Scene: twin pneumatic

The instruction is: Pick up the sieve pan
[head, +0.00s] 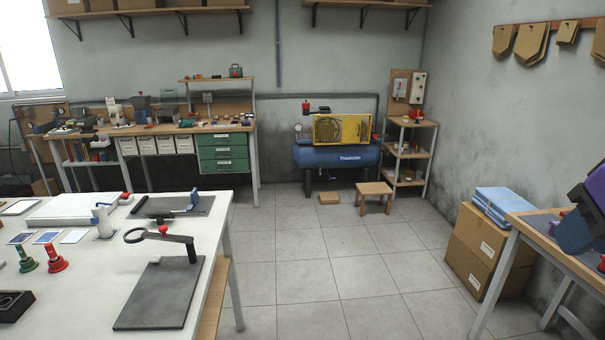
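I cannot pick out a sieve pan for certain in the head view. My gripper is not in view. The white-topped table (95,285) at the near left holds a dark grey plate stand (158,295) with a ring on an arm (145,236), a second dark plate (172,207) and a white roll-like piece (103,221). A green-handled stamp-like piece (24,259) and a red one (54,259) stand near its left side. A black box-like piece (14,305) is cut off by the left edge.
A workbench (130,131) with small parts runs along the back wall. A blue compressor (337,155), a stool (373,197) and a shelf (410,160) stand beyond. Cartons (482,248) and a table (550,240) with a purple-blue machine (583,222) are at right. The middle floor is clear.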

